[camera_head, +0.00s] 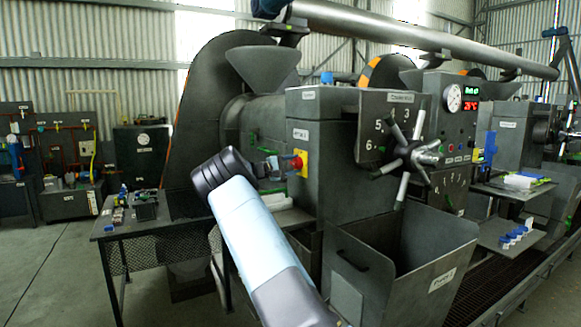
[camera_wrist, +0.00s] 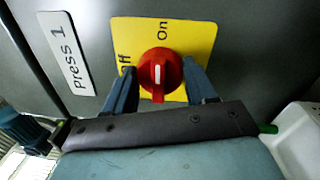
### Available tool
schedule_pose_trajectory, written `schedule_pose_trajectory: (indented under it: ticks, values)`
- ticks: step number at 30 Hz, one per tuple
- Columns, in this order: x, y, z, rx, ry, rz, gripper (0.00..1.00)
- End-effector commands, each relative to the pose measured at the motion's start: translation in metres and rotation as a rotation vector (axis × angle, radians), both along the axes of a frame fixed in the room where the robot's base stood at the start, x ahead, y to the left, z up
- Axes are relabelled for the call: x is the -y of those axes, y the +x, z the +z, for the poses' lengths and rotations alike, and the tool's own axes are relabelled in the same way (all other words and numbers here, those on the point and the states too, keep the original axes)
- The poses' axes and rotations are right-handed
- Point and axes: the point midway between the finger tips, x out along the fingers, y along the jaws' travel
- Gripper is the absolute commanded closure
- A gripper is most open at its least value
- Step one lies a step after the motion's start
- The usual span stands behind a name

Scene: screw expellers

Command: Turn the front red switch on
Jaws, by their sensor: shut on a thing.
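The red switch (camera_wrist: 157,73) is a round knob on a yellow plate (camera_wrist: 195,40) marked "Off" and "On", on the dark side of the press. Its white mark stands upright in the wrist view, between the two words and close under "On". My gripper (camera_wrist: 160,82) has one finger on each side of the knob and is shut on it. In the head view the red switch (camera_head: 297,162) and the yellow plate (camera_head: 303,157) show on the press's left face, with my gripper (camera_head: 284,165) at the knob. The fingertips are partly hidden there.
A white "Press 1" label (camera_wrist: 66,52) is left of the plate. A spoked handwheel (camera_head: 412,155) sticks out from the press front. An open metal bin (camera_head: 435,240) stands below it. A mesh table (camera_head: 150,225) with small items is at left.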

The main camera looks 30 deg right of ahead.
Motion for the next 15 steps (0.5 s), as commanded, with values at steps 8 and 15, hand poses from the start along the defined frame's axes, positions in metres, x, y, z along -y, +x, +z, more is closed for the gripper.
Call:
schedule_pose_trajectory:
  ticks: [8, 15]
  values:
    - [0.0032, -0.0014, -0.0029, 0.039, 0.004, -0.005, 0.75]
    - [0.0031, -0.0015, -0.0034, 0.040, 0.005, -0.005, 0.75]
